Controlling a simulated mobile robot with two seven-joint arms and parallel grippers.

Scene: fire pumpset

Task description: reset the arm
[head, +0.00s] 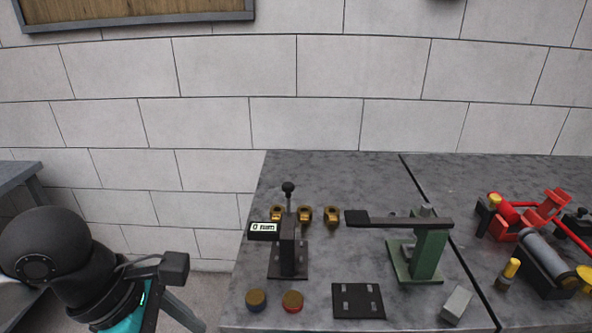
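My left arm comes in at the lower left, with a black rounded joint, a teal band and a small dark box with a cable. The fingers of my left gripper cannot be made out; that end of the arm runs out at the bottom edge. It is left of the grey worktable (330,172) and apart from the things on it. My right arm and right gripper are not in view.
On the table stand a black gauge stand (287,250) reading 0, brass fittings (304,215), two round caps (292,301), a black plate (358,301), a green lever press (428,254), a grey block (456,303) and red pump parts (510,219). A tiled wall is behind.

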